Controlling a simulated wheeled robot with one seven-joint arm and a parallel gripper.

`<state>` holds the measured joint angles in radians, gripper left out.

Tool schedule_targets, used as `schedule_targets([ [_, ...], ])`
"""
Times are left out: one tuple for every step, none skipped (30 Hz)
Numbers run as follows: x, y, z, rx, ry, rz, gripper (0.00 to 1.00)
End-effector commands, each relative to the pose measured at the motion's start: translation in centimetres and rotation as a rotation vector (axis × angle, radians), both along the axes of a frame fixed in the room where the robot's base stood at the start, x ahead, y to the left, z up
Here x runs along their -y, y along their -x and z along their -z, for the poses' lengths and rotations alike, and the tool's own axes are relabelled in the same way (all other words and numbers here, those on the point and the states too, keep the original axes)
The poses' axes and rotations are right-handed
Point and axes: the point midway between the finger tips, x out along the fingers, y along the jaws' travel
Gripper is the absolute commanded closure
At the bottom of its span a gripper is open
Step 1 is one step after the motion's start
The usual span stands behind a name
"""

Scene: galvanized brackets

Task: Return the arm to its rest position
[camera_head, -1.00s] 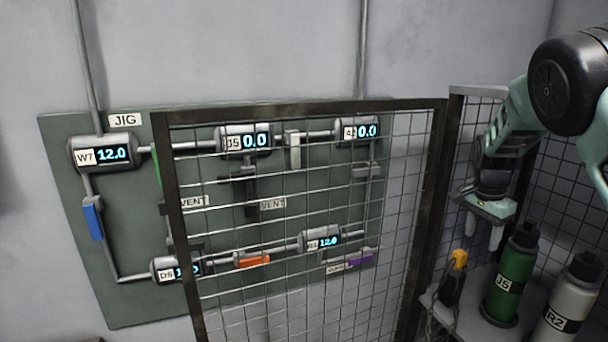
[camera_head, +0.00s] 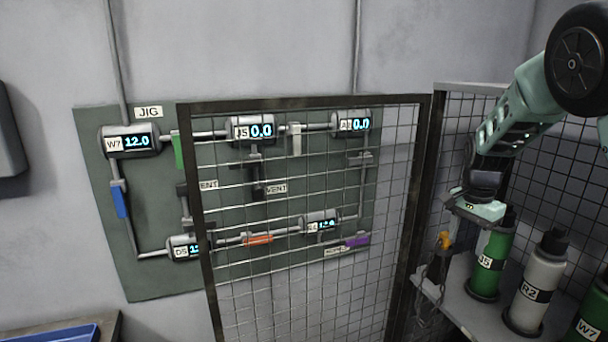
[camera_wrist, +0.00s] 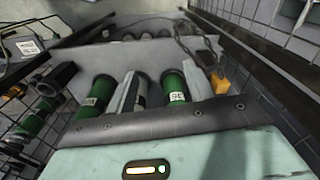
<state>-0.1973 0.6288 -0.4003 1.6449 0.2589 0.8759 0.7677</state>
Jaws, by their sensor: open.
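My arm comes in from the upper right in the head view, bent at a black joint. My gripper (camera_head: 476,211) hangs over the left part of the bottle shelf, beside the mesh panel. In the wrist view my gripper (camera_wrist: 160,88) shows two grey fingers spread apart with nothing held between them. Below and between them stand a green bottle (camera_wrist: 173,88) and a grey bottle. In the head view the green J5 bottle (camera_head: 489,262) stands just below and right of my gripper. The fingertips are hard to make out there.
A mesh door (camera_head: 300,285) with a dark frame stands in front of the green JIG board (camera_head: 150,275). The grey R2 bottle (camera_head: 538,285) and green W7 bottle (camera_head: 592,320) share the shelf. A blue tray (camera_head: 55,335) lies lower left.

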Motion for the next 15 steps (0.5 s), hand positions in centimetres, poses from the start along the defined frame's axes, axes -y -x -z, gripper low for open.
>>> schedule_targets([
  [-1.2,0.6,0.0,-0.002,-0.013,-0.033,0.48],
  [-1.8,0.9,-0.1,-0.002,-0.020,-0.057,0.48],
  [-2.8,1.5,-0.1,-0.006,-0.032,-0.089,0.48],
  [-3.6,1.9,-0.2,-0.007,-0.040,-0.117,0.48],
  [-4.4,2.4,-0.2,-0.008,-0.048,-0.145,0.48],
  [-5.5,3.1,-0.3,-0.008,-0.059,-0.185,0.48],
  [-6.5,3.6,-0.4,-0.010,-0.068,-0.219,0.48],
  [-7.4,4.2,-0.5,-0.010,-0.077,-0.253,0.48],
  [-8.8,5.2,-0.6,-0.012,-0.089,-0.305,0.48],
  [-9.8,6.0,-0.7,-0.012,-0.098,-0.347,0.48],
  [-10.9,6.9,-0.9,-0.012,-0.107,-0.394,0.48],
  [-12.5,8.3,-1.1,-0.013,-0.118,-0.464,0.48],
  [-13.8,9.5,-1.2,-0.013,-0.127,-0.523,0.48],
  [-15.2,11.0,-1.4,-0.013,-0.136,-0.589,0.48],
  [-17.1,13.2,-1.5,-0.013,-0.145,-0.687,0.48],
])
